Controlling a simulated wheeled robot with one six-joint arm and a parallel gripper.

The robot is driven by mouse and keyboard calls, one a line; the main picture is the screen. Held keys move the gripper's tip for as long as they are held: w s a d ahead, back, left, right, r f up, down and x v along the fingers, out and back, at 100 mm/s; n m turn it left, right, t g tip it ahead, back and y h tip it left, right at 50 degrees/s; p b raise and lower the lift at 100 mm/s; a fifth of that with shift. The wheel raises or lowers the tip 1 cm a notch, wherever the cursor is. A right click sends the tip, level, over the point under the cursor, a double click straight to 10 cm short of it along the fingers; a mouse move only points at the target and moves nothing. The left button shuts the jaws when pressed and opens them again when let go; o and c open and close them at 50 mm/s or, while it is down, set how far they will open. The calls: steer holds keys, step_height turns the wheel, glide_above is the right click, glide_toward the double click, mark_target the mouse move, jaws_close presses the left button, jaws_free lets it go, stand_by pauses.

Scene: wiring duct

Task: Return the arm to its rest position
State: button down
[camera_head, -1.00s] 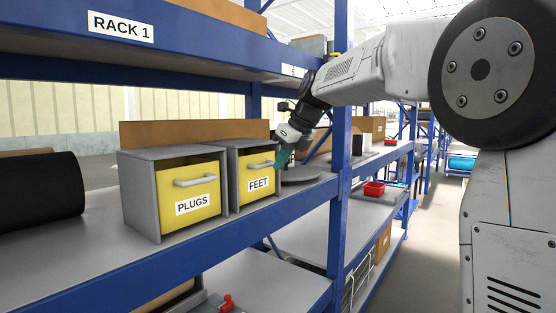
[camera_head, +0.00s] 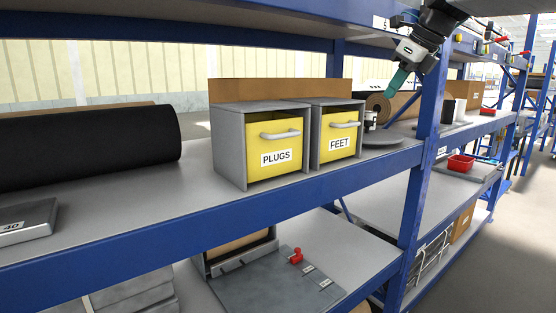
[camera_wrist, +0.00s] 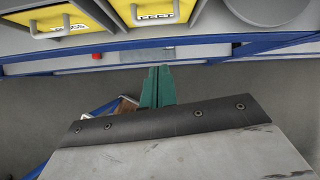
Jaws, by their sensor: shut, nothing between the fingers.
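My gripper (camera_head: 398,80) shows at the upper right of the head view, with teal fingers shut and nothing between them. It hangs in the air above and to the right of the FEET drawer (camera_head: 340,143), apart from it. In the wrist view the teal fingers (camera_wrist: 157,86) are together, in front of the shelf's blue edge and over the floor. The PLUGS drawer (camera_head: 275,150) and the FEET drawer are yellow, with grey handles, and both sit shut in their grey housings. Most of my arm is outside the head view.
A blue rack upright (camera_head: 424,150) stands close to the right of my gripper. A grey round plate (camera_head: 382,140) lies beside the FEET drawer. A black roll (camera_head: 90,145) lies on the left. A red bin (camera_head: 461,162) sits further right. The aisle floor (camera_head: 500,235) is clear.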

steer(key=s+a+f+n+g+h, duration=0.1)
steer(key=s+a+f+n+g, duration=0.1)
steer(key=s+f+n, duration=1.2)
steer(key=s+a+f+n+g+h, duration=0.2)
steer(key=s+f+n, duration=1.2)
steer(key=s, duration=0.8)
steer(key=shift+s+a+f, duration=0.15)
steer(key=shift+a+f, duration=0.1)
steer(key=shift+a, duration=0.4)
